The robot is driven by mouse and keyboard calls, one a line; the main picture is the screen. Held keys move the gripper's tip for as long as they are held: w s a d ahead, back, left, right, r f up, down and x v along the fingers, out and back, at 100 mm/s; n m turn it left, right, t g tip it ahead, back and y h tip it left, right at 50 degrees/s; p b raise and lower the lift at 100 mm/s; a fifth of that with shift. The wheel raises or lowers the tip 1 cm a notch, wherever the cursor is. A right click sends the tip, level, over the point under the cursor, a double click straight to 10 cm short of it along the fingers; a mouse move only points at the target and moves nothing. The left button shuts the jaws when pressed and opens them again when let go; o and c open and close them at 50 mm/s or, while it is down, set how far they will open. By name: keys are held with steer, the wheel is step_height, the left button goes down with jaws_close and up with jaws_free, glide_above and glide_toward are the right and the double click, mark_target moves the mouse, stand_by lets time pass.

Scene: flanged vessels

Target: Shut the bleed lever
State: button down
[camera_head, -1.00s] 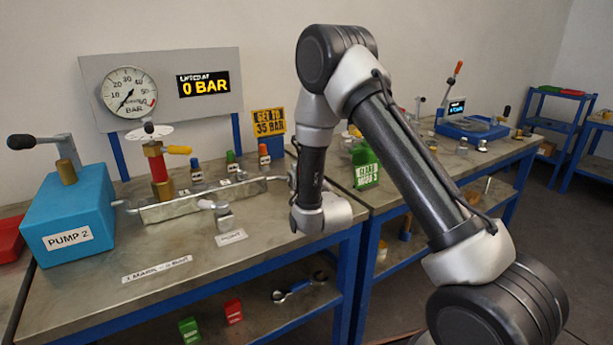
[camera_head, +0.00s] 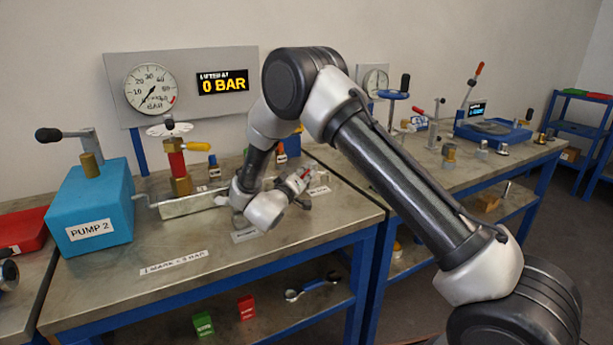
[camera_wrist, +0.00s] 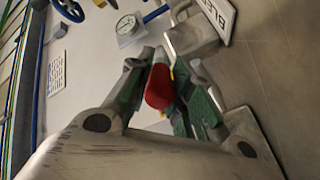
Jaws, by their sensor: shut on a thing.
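My gripper (camera_head: 300,184) is low over the right part of the near bench, pointing right. In the wrist view my gripper (camera_wrist: 165,80) is shut on a red grip (camera_wrist: 158,88), which lies between its green-lined fingers. This appears to be the bleed lever, as a grey metal block (camera_wrist: 193,40) and a plate starting "BLE" (camera_wrist: 219,14) stand close beside it. In the head view only a little red shows at the fingers. The lever's pivot and exact angle are hidden.
A blue pump box (camera_head: 92,215) stands at left, and a manifold (camera_head: 190,204) runs toward my wrist. The gauge (camera_head: 151,90) needle is low; the display (camera_head: 222,83) reads 0 BAR. More fittings stand on the right bench.

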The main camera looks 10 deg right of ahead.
steer(key=shift+a, duration=0.1)
stand_by(0.4)
steer(key=c, duration=1.3)
jaws_free()
steer(key=shift+w, duration=0.1)
steer(key=shift+o, duration=0.2)
steer(key=v, duration=1.2)
steer(key=shift+a, duration=0.1)
